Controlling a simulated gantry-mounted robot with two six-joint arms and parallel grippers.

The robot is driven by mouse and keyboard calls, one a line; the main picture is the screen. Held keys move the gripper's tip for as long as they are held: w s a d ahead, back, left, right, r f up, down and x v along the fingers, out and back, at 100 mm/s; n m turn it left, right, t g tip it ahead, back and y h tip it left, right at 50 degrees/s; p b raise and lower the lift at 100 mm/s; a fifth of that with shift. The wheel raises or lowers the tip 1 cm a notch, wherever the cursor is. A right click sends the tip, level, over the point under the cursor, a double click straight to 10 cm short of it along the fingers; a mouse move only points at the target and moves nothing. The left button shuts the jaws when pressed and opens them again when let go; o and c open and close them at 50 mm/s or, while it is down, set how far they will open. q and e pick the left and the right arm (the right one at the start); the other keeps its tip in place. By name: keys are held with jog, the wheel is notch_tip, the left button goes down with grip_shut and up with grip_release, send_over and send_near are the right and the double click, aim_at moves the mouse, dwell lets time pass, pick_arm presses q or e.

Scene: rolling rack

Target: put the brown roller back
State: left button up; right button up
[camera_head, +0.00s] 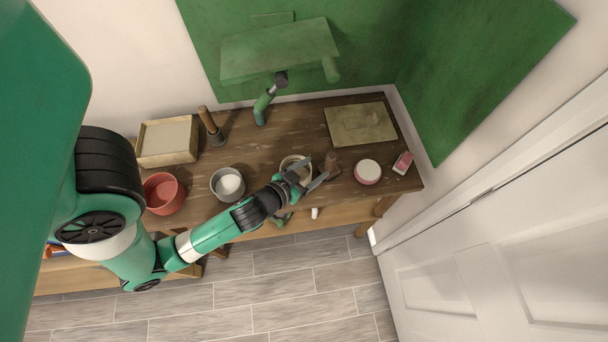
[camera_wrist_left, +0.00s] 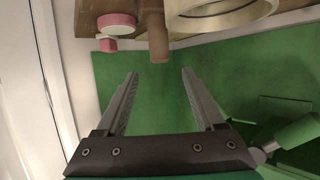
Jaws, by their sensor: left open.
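My left gripper (camera_head: 317,171) reaches over the table from the left. Its jaws are open and empty, and they also show in the left wrist view (camera_wrist_left: 160,73). A short brown cylindrical piece (camera_head: 332,166), which may be the brown roller, is close to the fingertips on the table. In the left wrist view this brown piece (camera_wrist_left: 157,36) lies ahead of the gap between the fingers, apart from both. Another brown upright handle (camera_head: 207,120) stands in a dark base at the back left; I cannot tell which one is the roller. My right gripper does not show.
The wooden table (camera_head: 290,135) holds a tray box (camera_head: 168,140), a red pot (camera_head: 163,193), a grey pot (camera_head: 228,185), a pale round bowl (camera_head: 291,161) beside the gripper, a pink-rimmed tub (camera_head: 367,171), a pink block (camera_head: 403,162) and a flat board (camera_head: 360,123). A green wall shelf (camera_head: 280,50) overhangs the back.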

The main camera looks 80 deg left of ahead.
pick_arm(q)
jog(key=b+v, duration=0.1)
jog(key=v, duration=0.3)
jog(key=shift+s+d+r, duration=0.15)
jog(key=shift+s, duration=0.1)
